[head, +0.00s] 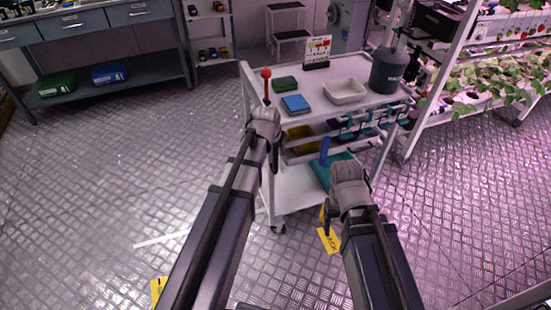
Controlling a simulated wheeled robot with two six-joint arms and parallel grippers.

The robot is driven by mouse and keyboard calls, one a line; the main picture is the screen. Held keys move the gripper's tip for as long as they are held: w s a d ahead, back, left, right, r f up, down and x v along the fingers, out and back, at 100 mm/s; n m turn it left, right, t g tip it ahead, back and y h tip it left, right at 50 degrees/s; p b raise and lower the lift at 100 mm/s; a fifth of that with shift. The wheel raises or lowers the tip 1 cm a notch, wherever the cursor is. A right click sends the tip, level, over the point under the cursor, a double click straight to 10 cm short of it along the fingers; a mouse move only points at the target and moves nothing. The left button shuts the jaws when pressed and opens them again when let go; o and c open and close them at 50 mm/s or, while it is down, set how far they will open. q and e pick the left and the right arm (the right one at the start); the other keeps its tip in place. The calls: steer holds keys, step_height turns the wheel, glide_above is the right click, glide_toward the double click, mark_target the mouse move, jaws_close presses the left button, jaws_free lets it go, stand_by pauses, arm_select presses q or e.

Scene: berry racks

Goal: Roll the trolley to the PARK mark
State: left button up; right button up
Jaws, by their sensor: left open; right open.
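The white trolley (290,190) stands upright in the middle of the head view, with a caster visible at its near left corner. A red-knobbed lever (266,74) rises at its left end. My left gripper (266,125) is open in front of that end, just below the knob; whether it touches the trolley is unclear. My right gripper (345,190) is open in front of the lower shelf, beside an upright blue piece (325,152). A white line (165,238) lies on the floor to the left. No PARK lettering is readable.
The trolley carries a white tray (345,91), a dark pot (388,72) and a blue box (295,104). A plant rack (435,95) stands close on the right. A workbench (110,75) is at back left. Yellow floor label (328,240) lies below.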

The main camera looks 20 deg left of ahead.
arm_select(q)
steer(key=b+x, duration=0.2)
steer(key=x, duration=0.1)
steer(key=shift+f, duration=0.15)
arm_select(e)
step_height(320, 180, down, 3)
steer(key=shift+r, duration=0.1)
arm_select(q)
steer(key=shift+c, duration=0.3)
jaws_close()
stand_by(0.7)
